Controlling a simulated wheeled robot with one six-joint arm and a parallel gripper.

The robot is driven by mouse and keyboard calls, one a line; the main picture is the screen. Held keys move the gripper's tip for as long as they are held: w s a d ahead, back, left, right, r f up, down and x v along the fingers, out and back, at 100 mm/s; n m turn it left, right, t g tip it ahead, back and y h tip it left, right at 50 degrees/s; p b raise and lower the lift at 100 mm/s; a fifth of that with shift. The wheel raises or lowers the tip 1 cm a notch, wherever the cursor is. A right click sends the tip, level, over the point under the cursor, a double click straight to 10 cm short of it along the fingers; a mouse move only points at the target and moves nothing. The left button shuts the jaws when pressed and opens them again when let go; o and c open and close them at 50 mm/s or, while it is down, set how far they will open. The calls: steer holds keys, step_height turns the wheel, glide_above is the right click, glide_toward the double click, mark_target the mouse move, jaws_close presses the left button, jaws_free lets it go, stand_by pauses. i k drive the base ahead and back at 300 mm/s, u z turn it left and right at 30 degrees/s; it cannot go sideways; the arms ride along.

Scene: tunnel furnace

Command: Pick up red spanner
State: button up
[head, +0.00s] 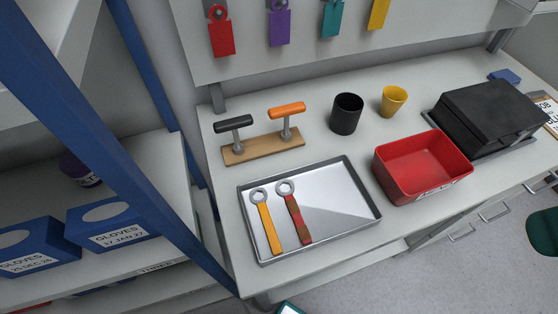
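The red spanner (297,218) lies flat in a shallow grey metal tray (345,233) on the workbench. Its grey ring end points to the back and its red handle, with darker brownish patches, points to the front. A yellow-orange spanner (270,231) lies just left of it, nearly parallel and a small gap apart. The right part of the tray is empty. My gripper is not in view.
A red bin (395,187) stands right of the tray. Behind are a wooden stand (264,149) with two handles, a black cup (346,113), a yellow cup (393,100) and a black case (487,112). A blue shelf post (150,175) rises at left. Coloured tags hang behind.

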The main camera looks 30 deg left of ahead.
mark_target(305, 235)
steer(key=z, duration=0.05)
steer(key=k, duration=0.75)
steer(key=z, duration=0.9)
steer(key=i, duration=0.65)
steer(key=u, duration=2.2)
steer(key=i, duration=0.5)
steer(key=u, duration=0.55)
